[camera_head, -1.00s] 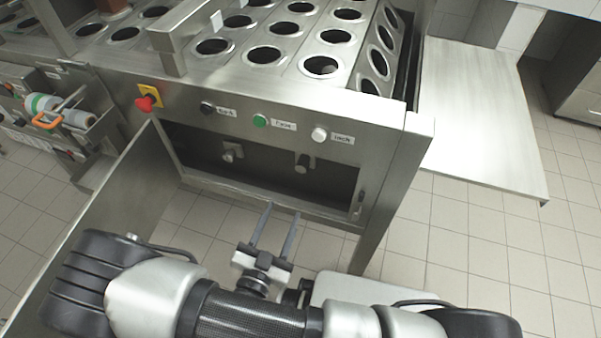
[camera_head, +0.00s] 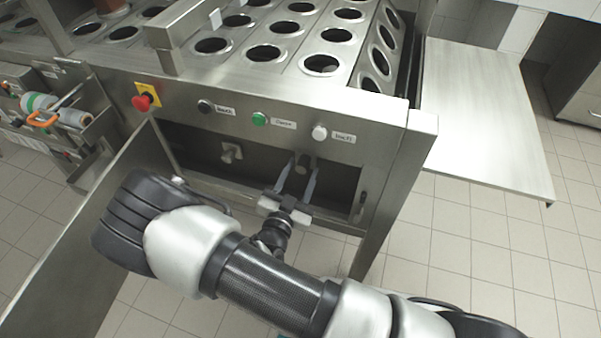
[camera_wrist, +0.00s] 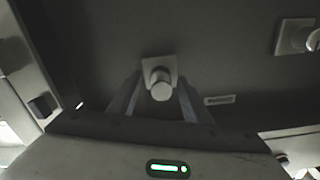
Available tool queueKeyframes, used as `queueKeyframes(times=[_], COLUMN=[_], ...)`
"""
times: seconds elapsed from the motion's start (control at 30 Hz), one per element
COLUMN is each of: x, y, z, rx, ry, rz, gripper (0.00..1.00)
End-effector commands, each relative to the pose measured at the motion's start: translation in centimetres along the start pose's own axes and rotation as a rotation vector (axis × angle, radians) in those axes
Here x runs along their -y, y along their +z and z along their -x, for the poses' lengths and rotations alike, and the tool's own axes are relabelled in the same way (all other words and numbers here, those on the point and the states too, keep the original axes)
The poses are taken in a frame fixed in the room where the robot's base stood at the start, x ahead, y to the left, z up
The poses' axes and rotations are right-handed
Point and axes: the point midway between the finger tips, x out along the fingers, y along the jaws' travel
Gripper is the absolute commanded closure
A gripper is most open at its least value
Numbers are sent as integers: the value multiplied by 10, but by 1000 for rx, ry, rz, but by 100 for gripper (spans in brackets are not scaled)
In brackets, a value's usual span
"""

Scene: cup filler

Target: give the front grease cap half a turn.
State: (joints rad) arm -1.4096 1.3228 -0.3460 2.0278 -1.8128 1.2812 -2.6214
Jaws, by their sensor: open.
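Two knob-like caps show inside the open compartment under the machine's front panel. The left one (camera_head: 230,152) is light metal and stands clear of my gripper. The right one (camera_head: 303,162) is a darker, round cap. My gripper (camera_head: 300,174) reaches into the opening at this right cap, with its fingers open. In the wrist view the cap (camera_wrist: 161,88) has a round end on a square plate and lies between the two open fingers (camera_wrist: 158,80). I cannot tell whether either finger touches it. The other cap (camera_wrist: 299,36) is at the upper right there. No picture clearly tells which is the front one.
The compartment's door (camera_head: 88,243) hangs open at the left. The machine's front panel (camera_head: 375,128) above carries a red emergency button (camera_head: 142,102) and black, green (camera_head: 259,118) and white buttons. A small label (camera_wrist: 219,100) sits beside the cap.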

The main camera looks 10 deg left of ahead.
Motion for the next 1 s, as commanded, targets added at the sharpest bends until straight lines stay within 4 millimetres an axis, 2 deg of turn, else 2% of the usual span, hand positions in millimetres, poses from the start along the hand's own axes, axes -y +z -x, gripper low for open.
queueKeyframes(times=[0.13, 0.37, 0.67, 1.0], x=[0, 0, 0, 0], y=[0, 0, -1, -2], z=[0, 0, 0, 1], rx=[0, 0, -1, 0], ry=[0, 0, 0, 0], rz=[0, -1, -33, -243], gripper=[57, 96, 97, 97])
